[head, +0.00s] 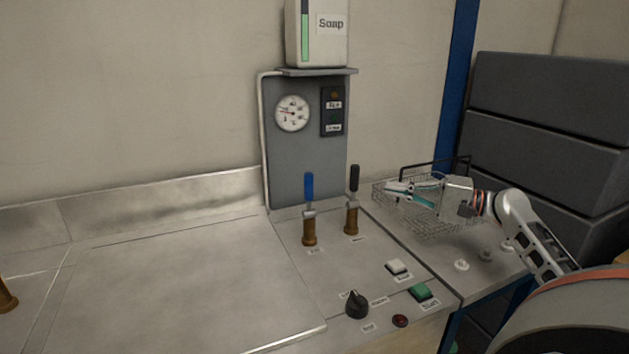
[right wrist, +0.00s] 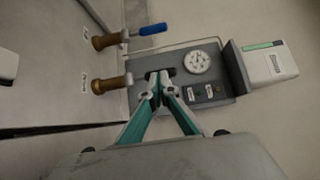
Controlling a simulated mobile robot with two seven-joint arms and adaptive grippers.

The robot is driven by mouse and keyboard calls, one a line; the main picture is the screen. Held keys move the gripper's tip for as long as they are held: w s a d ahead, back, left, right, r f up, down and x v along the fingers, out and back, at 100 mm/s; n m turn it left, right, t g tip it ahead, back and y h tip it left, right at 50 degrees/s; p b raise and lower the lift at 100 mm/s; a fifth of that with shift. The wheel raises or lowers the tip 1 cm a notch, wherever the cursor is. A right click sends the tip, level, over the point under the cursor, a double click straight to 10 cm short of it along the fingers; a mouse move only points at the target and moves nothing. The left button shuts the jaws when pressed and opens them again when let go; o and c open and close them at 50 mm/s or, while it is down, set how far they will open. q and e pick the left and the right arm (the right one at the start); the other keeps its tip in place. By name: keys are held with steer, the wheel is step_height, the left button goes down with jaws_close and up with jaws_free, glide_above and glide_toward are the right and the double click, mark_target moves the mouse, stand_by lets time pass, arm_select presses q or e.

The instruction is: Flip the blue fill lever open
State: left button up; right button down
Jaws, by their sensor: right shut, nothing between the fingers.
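The blue fill lever (head: 309,188) stands upright on a brass valve (head: 309,232) on the metal bench. In the right wrist view the blue lever (right wrist: 152,30) lies toward the top, pointing right from its brass valve (right wrist: 105,39). A black lever (head: 354,179) stands upright on a second brass valve (head: 351,220) to its right. My right gripper (head: 390,188) is shut and empty, right of both levers and apart from the blue one. In the right wrist view its fingertips (right wrist: 159,78) overlap the black lever, hiding part of it. My left gripper is not in view.
A wire basket (head: 440,227) sits under my right gripper. A gauge panel (head: 293,160) and soap tank (head: 317,40) stand behind the levers. A black knob (head: 357,304), white button (head: 397,267) and green button (head: 420,292) are in front. The bench top at left (head: 180,290) is clear.

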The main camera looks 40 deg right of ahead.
mark_target(309, 196)
steer(key=shift+s, duration=0.1)
steer(key=x, duration=2)
steer(key=shift+s+a+p, duration=0.75)
steer(key=shift+s+a, duration=0.55)
steer(key=shift+s, duration=0.2)
steer(key=shift+a, duration=0.1)
